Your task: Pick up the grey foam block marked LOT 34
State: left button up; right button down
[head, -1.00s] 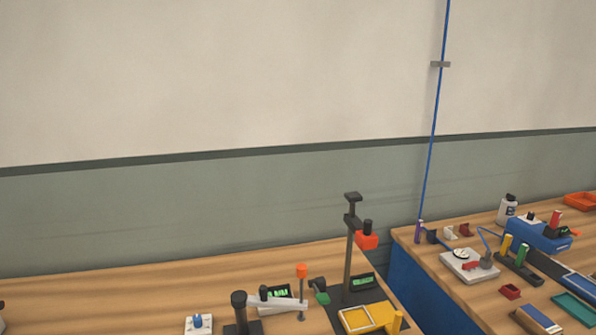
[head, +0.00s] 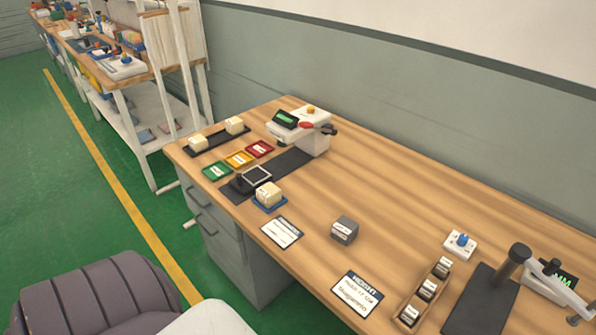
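A small grey block (head: 344,230) with a white label on its front sits on the wooden bench (head: 390,200), between two label cards. The writing on its label is too small to read. Cream foam blocks also lie on the bench: one on a blue tray (head: 269,195), and two on a dark strip (head: 217,139) at the far left end. Neither of my grippers is in view.
A white device (head: 303,124) stands at the bench's far end, near red, yellow and green trays (head: 238,159). A wooden rack of dark blocks (head: 426,291) and a black stand (head: 490,285) are at right. A grey chair (head: 95,290) is at lower left. Green floor is open at left.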

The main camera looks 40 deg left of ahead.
aim_at(345, 230)
jog(key=u, duration=1)
jog(key=k+l+u, duration=0.2)
jog(key=k+l, duration=0.05)
jog(key=k, duration=0.05)
